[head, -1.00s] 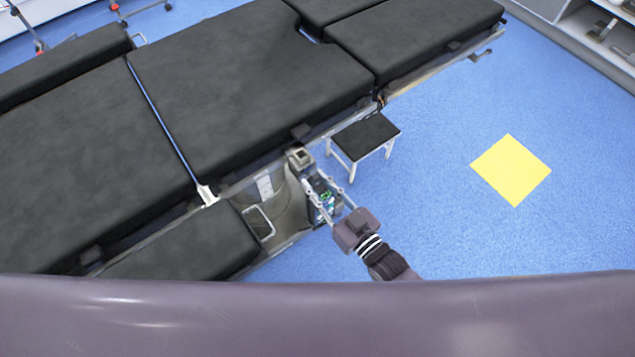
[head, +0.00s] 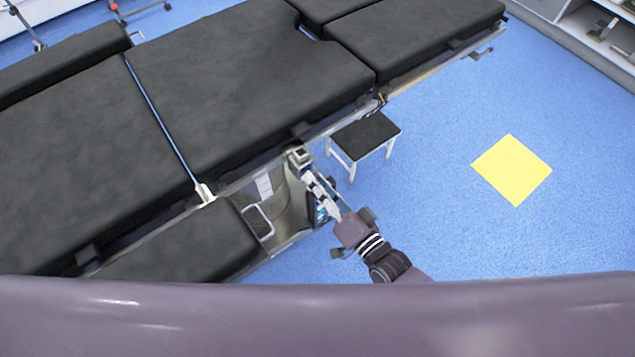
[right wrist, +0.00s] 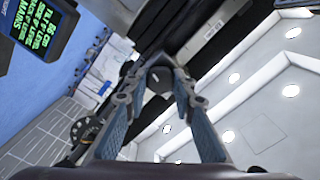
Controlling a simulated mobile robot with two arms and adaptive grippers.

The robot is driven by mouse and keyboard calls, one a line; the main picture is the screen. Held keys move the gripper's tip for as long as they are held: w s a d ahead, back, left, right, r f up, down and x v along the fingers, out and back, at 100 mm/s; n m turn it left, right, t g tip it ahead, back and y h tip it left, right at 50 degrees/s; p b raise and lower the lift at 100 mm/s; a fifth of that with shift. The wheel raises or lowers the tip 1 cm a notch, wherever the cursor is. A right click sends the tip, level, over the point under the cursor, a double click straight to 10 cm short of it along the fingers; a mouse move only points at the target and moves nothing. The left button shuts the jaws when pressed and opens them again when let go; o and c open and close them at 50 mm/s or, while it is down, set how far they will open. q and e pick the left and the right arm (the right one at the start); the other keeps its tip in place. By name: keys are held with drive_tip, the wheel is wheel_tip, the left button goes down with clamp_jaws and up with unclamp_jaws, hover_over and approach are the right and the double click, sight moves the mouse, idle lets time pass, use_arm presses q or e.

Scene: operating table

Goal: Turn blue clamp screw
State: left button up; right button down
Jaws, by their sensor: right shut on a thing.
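The clamp (head: 299,155) is a small metal block on the side rail of the operating table (head: 250,80). My right gripper (head: 310,178) reaches up to it from below, with its fingertips just under the clamp. In the right wrist view its two fingers (right wrist: 157,76) are shut on a dark, rounded end of the clamp screw (right wrist: 159,83). The fingers hide most of the screw, and I cannot make out its blue colour. In the head view the fingers show nearly edge-on, one over the other. My left gripper is not in view.
A small black-topped stool (head: 364,135) stands right of the clamp, close to the table. The metal table column (head: 290,210) is left of my gripper. Blue floor with a yellow square (head: 512,169) is free on the right. A lit display (right wrist: 35,35) shows in the wrist view.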

drive_tip(key=shift+f+m, duration=0.1)
drive_tip(key=shift+m, duration=0.5)
drive_tip(key=c, duration=1.6)
unclamp_jaws()
drive_tip(key=v, duration=1.2)
